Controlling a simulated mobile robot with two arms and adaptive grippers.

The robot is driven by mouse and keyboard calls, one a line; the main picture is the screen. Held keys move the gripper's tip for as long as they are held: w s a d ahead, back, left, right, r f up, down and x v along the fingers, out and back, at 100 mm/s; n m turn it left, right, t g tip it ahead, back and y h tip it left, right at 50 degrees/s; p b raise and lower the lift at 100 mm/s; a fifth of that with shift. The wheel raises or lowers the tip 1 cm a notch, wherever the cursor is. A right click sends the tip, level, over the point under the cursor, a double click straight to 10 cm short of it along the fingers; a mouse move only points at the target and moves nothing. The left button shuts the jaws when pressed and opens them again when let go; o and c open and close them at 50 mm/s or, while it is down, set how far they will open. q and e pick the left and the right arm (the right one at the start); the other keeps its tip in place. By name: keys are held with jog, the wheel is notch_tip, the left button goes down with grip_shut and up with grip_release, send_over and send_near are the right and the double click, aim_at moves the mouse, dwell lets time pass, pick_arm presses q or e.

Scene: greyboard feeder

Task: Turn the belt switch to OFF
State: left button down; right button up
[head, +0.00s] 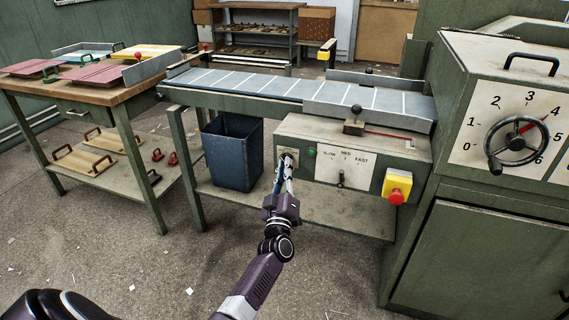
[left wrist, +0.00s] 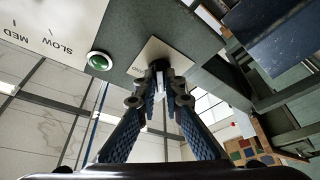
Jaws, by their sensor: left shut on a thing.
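The belt switch (left wrist: 160,66) is a small dark knob on a pale square plate, on the front of the green-grey control box at the left end of its panel. In the head view its plate (head: 293,153) is largely covered by my left gripper (head: 286,162). My left gripper comes up from below, and in the left wrist view its fingertips (left wrist: 160,94) close around the knob from both sides. The marks on the plate and the knob's setting cannot be read. My right gripper is out of view.
Right of the switch are a green lamp (head: 312,152), a SLOW/MED/FAST speed panel (head: 345,166) and a red emergency button (head: 397,187) on a yellow box. The belt (head: 250,84) runs above. A blue bin (head: 233,152) stands left, near a wooden-topped table (head: 121,93).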

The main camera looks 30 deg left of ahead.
pick_arm(q)
jog(key=shift+n+g+p, duration=0.3)
jog(key=shift+n+p, duration=0.05)
jog(key=shift+n, duration=0.45)
jog(key=c, duration=2)
grip_release()
jog(key=shift+c, duration=0.2)
jog(key=shift+s+d, duration=0.1)
jog(key=v, duration=1.1)
jog(key=shift+s+d, duration=0.3)
jog(key=shift+f, duration=0.15)
